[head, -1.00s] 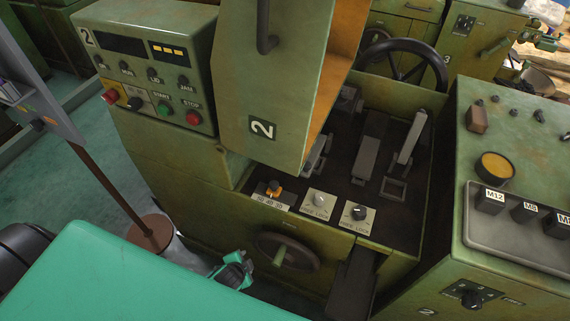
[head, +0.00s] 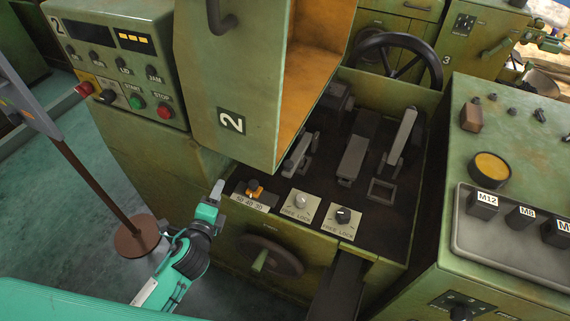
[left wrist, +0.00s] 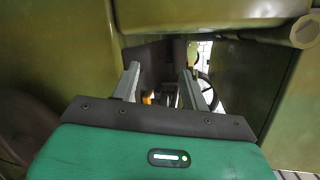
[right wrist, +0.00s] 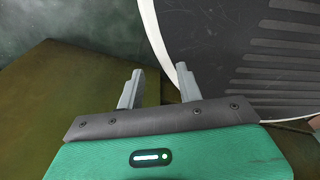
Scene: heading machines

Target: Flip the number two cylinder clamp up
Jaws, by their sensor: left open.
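The green machine marked 2 (head: 232,122) stands open, its lid raised. In its dark bay are several grey lever-like clamp parts: a left one (head: 299,156), a middle one (head: 354,158) and a right one (head: 402,137), which stands tilted up. I cannot tell which is the number two cylinder clamp. My left gripper (head: 216,193) is open and empty, just left of the bay's front-left corner. Its two fingers (left wrist: 160,85) point toward the bay opening in the left wrist view. My right gripper (right wrist: 158,85) is open and empty in the right wrist view, outside the head view.
An orange knob (head: 254,188) and two FREE/LOCK knobs (head: 301,202) (head: 343,215) line the bay's front edge. A handwheel (head: 262,258) sits below. The raised lid (head: 215,65) overhangs the bay's left side. A tray of labelled blocks (head: 470,240) lies right.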

